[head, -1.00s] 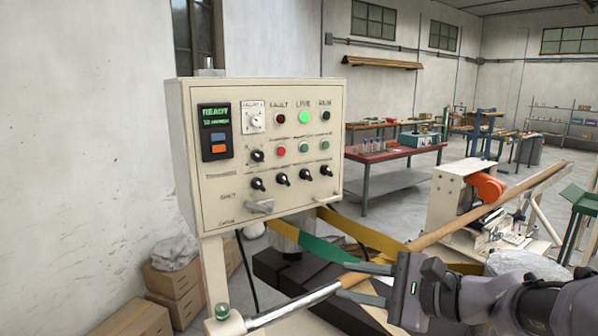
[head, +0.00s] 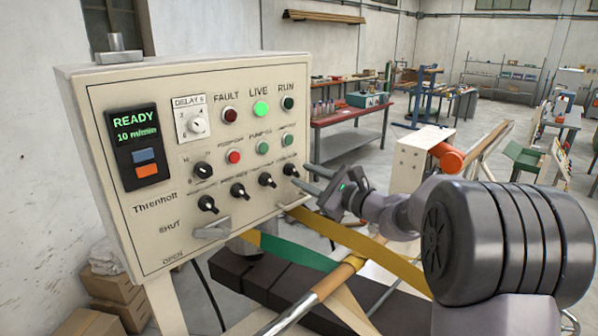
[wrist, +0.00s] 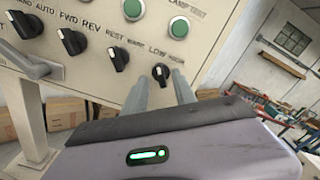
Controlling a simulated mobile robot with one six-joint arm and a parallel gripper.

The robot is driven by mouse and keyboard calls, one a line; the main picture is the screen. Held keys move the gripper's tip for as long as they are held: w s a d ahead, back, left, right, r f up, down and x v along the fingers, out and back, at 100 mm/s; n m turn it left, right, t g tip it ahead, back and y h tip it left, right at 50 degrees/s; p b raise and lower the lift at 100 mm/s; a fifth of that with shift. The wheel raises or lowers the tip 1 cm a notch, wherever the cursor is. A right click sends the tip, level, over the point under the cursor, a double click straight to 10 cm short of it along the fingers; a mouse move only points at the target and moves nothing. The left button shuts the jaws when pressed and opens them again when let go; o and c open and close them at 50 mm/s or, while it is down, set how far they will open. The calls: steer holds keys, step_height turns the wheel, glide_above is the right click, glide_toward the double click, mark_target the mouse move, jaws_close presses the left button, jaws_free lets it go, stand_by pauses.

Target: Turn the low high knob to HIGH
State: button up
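The low high knob (head: 290,169) is the rightmost black selector in the bottom row of the control panel. In the wrist view the knob (wrist: 161,74) sits under the label "LOW HIGH", its second word partly blurred. Its small pale pointer mark is too small for me to read its setting surely. My gripper (head: 307,175) is open and empty, just right of the knob in the head view. In the wrist view its two fingers (wrist: 160,81) point at the panel, apart, with the knob between their tips. I see no clear contact.
Other black selectors, such as the rest knob (wrist: 118,57), sit close to the left. Green buttons (wrist: 179,27) are above. A grey lever (head: 212,228) sticks out at the panel's lower left. Yellow and green bands (head: 350,238) run below the panel.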

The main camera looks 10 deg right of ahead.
mark_target(296, 172)
steer(key=shift+x, duration=1.55)
steer(key=shift+s, duration=0.1)
steer(key=shift+c, duration=0.2)
jaws_close()
